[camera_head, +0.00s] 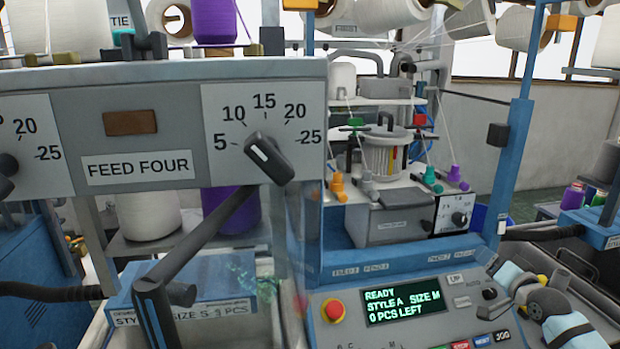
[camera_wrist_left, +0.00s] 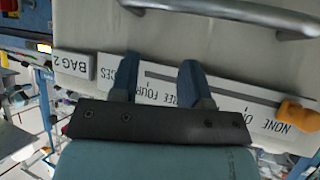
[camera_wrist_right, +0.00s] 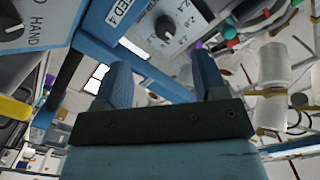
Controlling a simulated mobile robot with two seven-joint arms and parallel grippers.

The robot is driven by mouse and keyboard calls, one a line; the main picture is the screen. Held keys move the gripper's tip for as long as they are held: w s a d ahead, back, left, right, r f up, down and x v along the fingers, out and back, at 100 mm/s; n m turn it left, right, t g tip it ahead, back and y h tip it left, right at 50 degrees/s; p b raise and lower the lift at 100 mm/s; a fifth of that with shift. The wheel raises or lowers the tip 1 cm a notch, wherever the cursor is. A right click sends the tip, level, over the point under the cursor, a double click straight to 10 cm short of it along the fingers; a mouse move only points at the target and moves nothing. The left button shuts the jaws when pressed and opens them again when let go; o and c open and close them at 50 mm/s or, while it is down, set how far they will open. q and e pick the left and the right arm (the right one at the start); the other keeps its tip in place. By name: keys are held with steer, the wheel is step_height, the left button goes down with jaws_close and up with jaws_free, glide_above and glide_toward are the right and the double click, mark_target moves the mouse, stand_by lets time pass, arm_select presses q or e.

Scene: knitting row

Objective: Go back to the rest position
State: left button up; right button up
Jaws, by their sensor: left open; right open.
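My right gripper (camera_head: 493,263) is at the lower right in the head view, over the control panel, small and partly hidden by its own wrist. In the right wrist view my right gripper (camera_wrist_right: 160,62) has its two blue fingers apart, with nothing between them. I cannot make out my left gripper in the head view. In the left wrist view my left gripper (camera_wrist_left: 158,68) has its fingers apart and empty, in front of a white scale strip (camera_wrist_left: 232,103). I cannot tell whether the fingers touch that strip.
The control panel (camera_head: 430,283) has a red button (camera_head: 333,310) and a screen reading "READY". A grey "FEED FOUR" box (camera_head: 160,120) with a dial (camera_head: 268,158) fills the upper left. A blue post (camera_head: 515,150) stands right of centre. An orange slider (camera_wrist_left: 297,113) sits on the scale strip.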

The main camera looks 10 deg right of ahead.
steer(key=s+a+f+n+g+y+p, duration=0.1)
steer(key=s+a+f+n+g, duration=0.1)
steer(key=s+a+f, duration=0.6)
steer(key=s+a+f+n+g+p, duration=0.1)
steer(key=s+a+f+n, duration=0.1)
steer(key=s+a+f, duration=0.5)
steer(key=s+a+f+n+g+p, duration=0.1)
steer(key=s+a+f+n, duration=0.1)
steer(key=s+a+f, duration=0.3)
steer(key=s+a+f+n+g+p, duration=0.1)
steer(key=s+a+f, duration=0.4)
steer(key=s+a, duration=0.5)
steer(key=s+n+g, duration=0.1)
steer(key=s+n, duration=0.1)
steer(key=s, duration=0.2)
steer(key=shift+s+f+g+y, duration=0.25)
steer(key=shift+f+g+y, duration=0.05)
steer(key=shift+f, duration=0.05)
steer(key=c, duration=0.4)
steer(key=shift+a+f, duration=0.1)
